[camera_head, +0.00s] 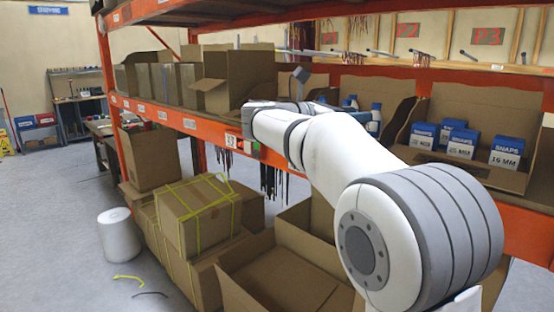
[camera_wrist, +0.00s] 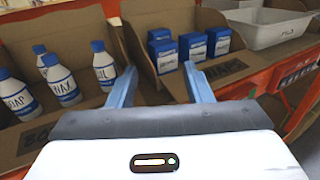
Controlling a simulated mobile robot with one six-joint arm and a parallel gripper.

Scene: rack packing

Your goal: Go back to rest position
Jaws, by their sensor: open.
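My gripper (camera_wrist: 160,84) shows in the wrist view with its two blue-grey fingers apart and nothing between them. It points toward the rack shelf, in front of the cardboard boxes. In the head view my white and grey arm reaches across to the shelf, and the fingers are hidden behind it. In the wrist view, a box on the left holds several white bottles with blue caps (camera_wrist: 62,80). A box to its right holds several blue and white packs (camera_wrist: 193,46). Both fingertips are in front of these boxes, and I cannot tell whether they touch them.
The orange rack beam (camera_head: 176,117) runs along the shelf edge. A box of blue SNAPS packs (camera_head: 461,143) stands at the right. Open cardboard boxes (camera_head: 285,265) and a strapped box (camera_head: 197,212) stand below. A grey bin (camera_wrist: 262,28) sits at upper right. The floor at left is mostly free.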

